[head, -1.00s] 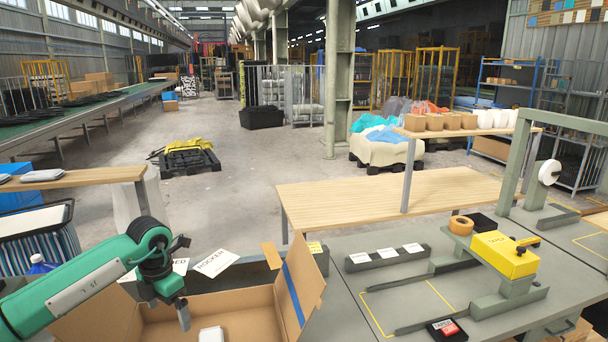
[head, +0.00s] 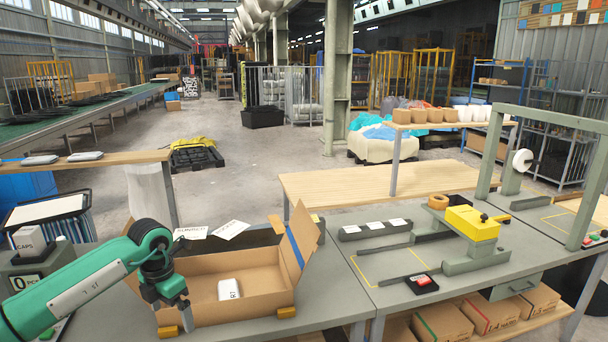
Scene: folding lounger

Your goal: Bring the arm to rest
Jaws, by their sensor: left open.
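My left arm comes in from the left, green with dark joints, and bends down at the wrist. My left gripper (head: 174,313) hangs pointing down at the left front corner of an open cardboard box (head: 235,311), overlapping its front wall in the view. It is open, and no object shows between its fingers. I cannot tell whether it touches the box. A white packet (head: 229,289) lies inside the box. My right gripper is not in view.
The box stands on a grey bench (head: 330,290). A white CAPS box (head: 31,242) is at the left. Cartons (head: 445,325) fill the shelf below.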

